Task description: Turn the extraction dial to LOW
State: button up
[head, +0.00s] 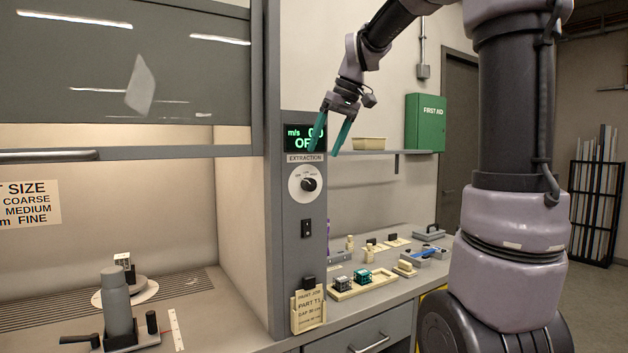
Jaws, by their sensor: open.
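The extraction dial (308,184) is a black knob on a round white plate, set on the grey front post of the fume hood. Small marks ring the knob, but I cannot read which one it points to. The display (304,138) above it glows green with "m/s" and what looks like "OFF", partly hidden by my gripper. My gripper (327,153) has two teal fingers pointing down, spread apart and empty. It is above and a little right of the dial in the picture, and I see no contact with the dial.
A black switch (306,228) sits below the dial. A shelf (385,153) with a tan tray runs right of the post. The bench (385,285) below holds small blocks and trays. A card holder (308,311) hangs low on the post. The hood sash (130,62) is raised.

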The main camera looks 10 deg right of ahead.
aim_at(309, 184)
jog(key=x, duration=1)
grip_shut()
